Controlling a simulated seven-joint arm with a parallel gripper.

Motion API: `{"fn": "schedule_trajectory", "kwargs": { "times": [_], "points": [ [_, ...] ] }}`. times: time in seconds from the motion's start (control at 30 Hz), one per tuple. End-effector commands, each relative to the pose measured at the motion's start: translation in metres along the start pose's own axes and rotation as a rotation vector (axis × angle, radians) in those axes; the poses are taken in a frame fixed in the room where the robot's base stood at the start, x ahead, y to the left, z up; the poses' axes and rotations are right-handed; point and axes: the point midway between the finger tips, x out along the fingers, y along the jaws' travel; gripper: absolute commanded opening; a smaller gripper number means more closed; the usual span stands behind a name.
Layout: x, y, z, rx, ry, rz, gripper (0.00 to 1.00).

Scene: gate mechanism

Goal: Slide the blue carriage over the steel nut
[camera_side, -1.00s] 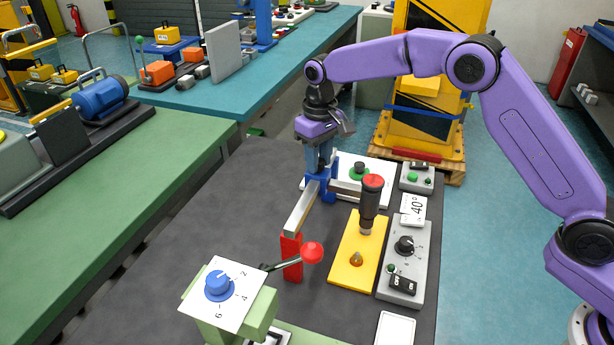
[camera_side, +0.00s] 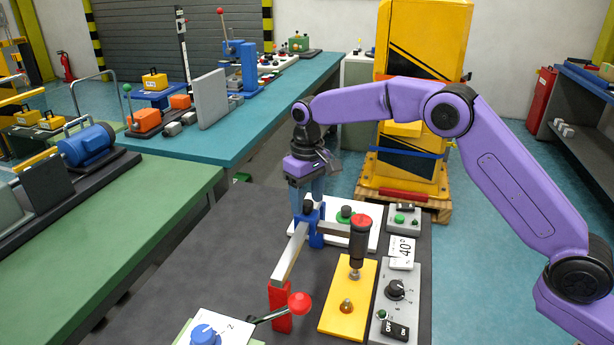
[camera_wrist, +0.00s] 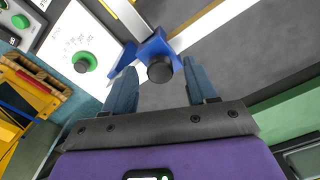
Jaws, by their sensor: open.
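The blue carriage (camera_side: 316,229) sits on a pale metal rail (camera_side: 290,255), with a dark round knob on top. A grey cross-arm (camera_side: 337,229) runs right from it toward a black upright tool with a red top (camera_side: 360,240). Below that tool, a small steel piece (camera_side: 355,273), possibly the steel nut, shows over the yellow plate (camera_side: 340,325). My gripper (camera_side: 307,201) is open, fingers pointing down at the carriage's knob. In the wrist view, the knob (camera_wrist: 160,70) of the blue carriage appears between the open fingertips (camera_wrist: 165,78); contact cannot be told.
A red post (camera_side: 281,308) stands at the rail's near end, beside a lever with a red ball (camera_side: 299,303). A brass piece (camera_side: 346,307) stands on the yellow plate. A grey control box (camera_side: 395,300) is to the right. The dark table left of the rail is clear.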

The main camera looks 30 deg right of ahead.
Motion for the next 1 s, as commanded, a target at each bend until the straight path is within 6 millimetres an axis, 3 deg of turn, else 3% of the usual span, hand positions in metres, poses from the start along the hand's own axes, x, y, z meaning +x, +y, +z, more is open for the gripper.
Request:
{"fn": "schedule_trajectory", "kwargs": {
  "times": [0.5,0.7,1.0],
  "points": [
    [-0.094,0.0,-0.001,0.0,0.006,-0.001,0.57],
    [-0.109,0.0,-0.001,-0.001,0.005,0.0,0.57],
    [-0.113,0.0,0.0,-0.001,0.003,0.0,0.57]
  ]
}}
